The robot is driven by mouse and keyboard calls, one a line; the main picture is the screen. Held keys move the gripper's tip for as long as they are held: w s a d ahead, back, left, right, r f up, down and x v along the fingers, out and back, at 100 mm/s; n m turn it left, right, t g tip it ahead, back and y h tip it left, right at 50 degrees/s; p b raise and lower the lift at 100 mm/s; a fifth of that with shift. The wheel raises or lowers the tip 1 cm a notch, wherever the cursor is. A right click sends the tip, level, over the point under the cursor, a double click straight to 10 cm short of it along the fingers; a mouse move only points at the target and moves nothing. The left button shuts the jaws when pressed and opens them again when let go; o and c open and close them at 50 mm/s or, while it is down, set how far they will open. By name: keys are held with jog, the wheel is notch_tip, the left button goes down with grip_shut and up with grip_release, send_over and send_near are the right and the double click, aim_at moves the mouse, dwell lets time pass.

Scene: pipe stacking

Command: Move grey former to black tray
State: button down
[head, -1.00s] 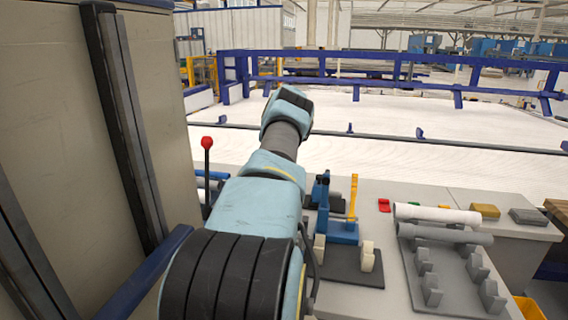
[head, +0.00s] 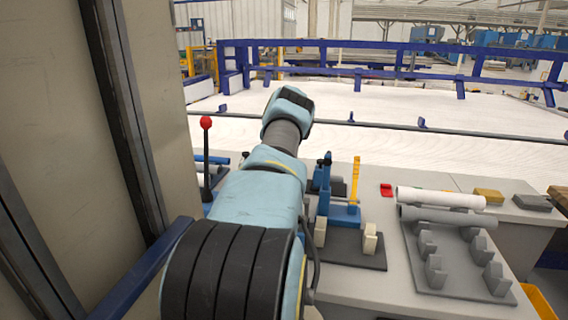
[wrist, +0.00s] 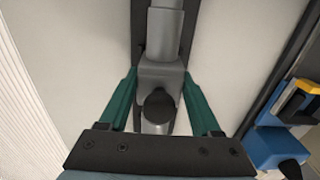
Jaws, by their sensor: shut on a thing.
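In the wrist view a grey piece (wrist: 158,72), which looks like the grey former, is between the green fingers of my gripper (wrist: 160,88). It has a block body, a rounded bar at its far end and a dark round knob. My gripper is shut on it. Dark strips (wrist: 138,30) run along both sides of its far end; I cannot tell whether they belong to the black tray. In the head view my arm hides the gripper and the piece. A dark flat plate (head: 345,255) with cream blocks lies on the bench; I cannot tell if it is the tray.
A blue fixture (head: 343,214) with a yellow upright stands right of my arm. A grey rack (head: 460,278) and white and grey pipes lie further right. A red-knobbed lever (head: 206,123) and a tall beige cabinet (head: 160,80) are on the left.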

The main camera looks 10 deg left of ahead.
jog(key=shift+f, duration=0.2)
grip_release()
jog(key=shift+f, duration=0.1)
